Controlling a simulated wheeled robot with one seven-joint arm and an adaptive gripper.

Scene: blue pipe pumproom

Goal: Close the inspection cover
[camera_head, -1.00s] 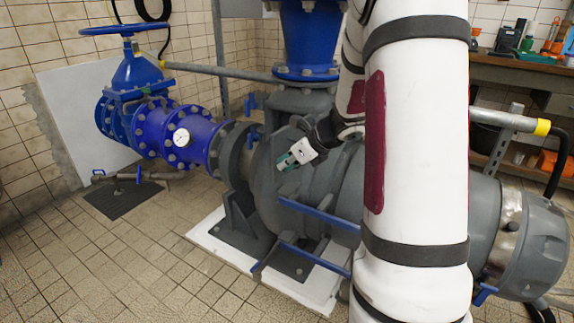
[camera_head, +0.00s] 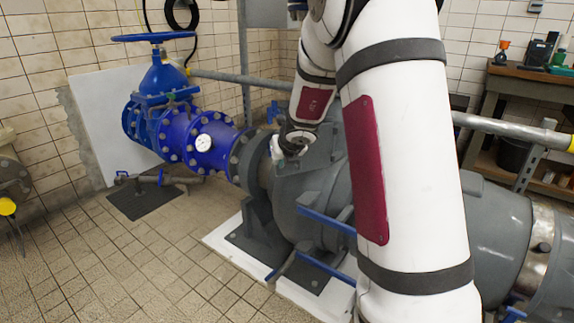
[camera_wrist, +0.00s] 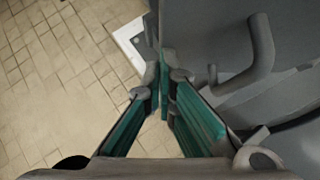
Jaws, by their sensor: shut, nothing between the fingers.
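My gripper (camera_head: 278,152) is at the grey pump housing (camera_head: 310,170), near its left end by the blue pipe. In the wrist view my gripper (camera_wrist: 166,82) has its teal-padded fingers together at the tips, with nothing held. A grey surface with a bent bar handle (camera_wrist: 258,58) lies just right of the fingers. It may be the inspection cover, but I cannot tell its outline or how far open it is. The fingertips look close to the grey edge beside them; contact is unclear. In the head view my arm hides much of the housing.
Blue bars (camera_head: 325,262) stick out low at the housing's front. A grey rail (camera_head: 225,77) runs behind. A workbench (camera_head: 520,80) stands at back right.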

